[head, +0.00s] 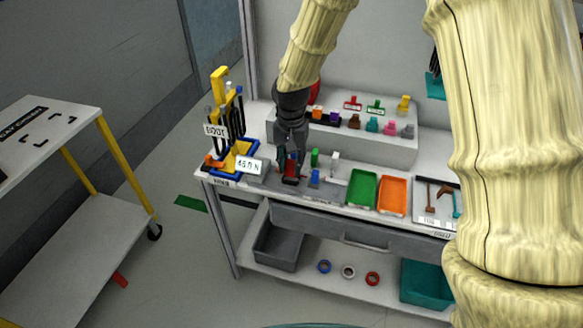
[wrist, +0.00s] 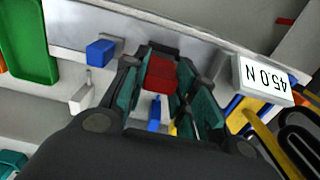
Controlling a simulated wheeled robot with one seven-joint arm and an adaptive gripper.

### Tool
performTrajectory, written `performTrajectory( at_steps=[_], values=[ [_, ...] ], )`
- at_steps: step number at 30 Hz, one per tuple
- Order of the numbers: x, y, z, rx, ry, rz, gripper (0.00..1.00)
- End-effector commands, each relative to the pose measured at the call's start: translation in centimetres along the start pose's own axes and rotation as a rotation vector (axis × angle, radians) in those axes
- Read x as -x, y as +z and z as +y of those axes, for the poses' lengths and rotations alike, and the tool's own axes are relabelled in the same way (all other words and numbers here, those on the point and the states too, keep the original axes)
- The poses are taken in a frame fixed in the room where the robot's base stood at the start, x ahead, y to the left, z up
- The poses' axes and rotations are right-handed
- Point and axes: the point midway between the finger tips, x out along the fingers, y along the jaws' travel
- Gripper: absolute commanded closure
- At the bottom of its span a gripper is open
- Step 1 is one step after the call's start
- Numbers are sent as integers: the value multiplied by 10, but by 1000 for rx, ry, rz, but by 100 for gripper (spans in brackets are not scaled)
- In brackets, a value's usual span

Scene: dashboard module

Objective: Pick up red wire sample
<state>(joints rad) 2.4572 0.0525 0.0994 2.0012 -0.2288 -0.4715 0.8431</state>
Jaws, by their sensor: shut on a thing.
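The red wire sample, a small red block (wrist: 160,74), sits between the fingers of my gripper (wrist: 159,68) in the wrist view, and the fingers are shut on it. In the head view my gripper (head: 291,163) points down at the front left of the workbench, and a bit of the red sample (head: 291,170) shows between the fingertips. A dark piece shows just beyond the sample. The fingers partly hide the sample, and I cannot tell whether it is clear of the surface.
A blue block (head: 315,177), a green one (head: 314,157) and a white one (head: 335,158) stand close to the right. A "45.0 N" display (head: 250,166) and blue-yellow holder (head: 232,158) are to the left. Green (head: 362,189) and orange (head: 393,196) trays lie farther right.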

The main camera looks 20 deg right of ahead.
Motion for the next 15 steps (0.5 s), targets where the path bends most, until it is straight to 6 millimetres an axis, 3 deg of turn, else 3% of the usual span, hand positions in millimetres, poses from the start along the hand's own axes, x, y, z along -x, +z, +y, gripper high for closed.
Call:
performTrajectory(
  at_steps=[4,15],
  values=[
    [15,1,1,0,-1,2,88],
    [19,64,40,1,1,1,88]
  ],
)
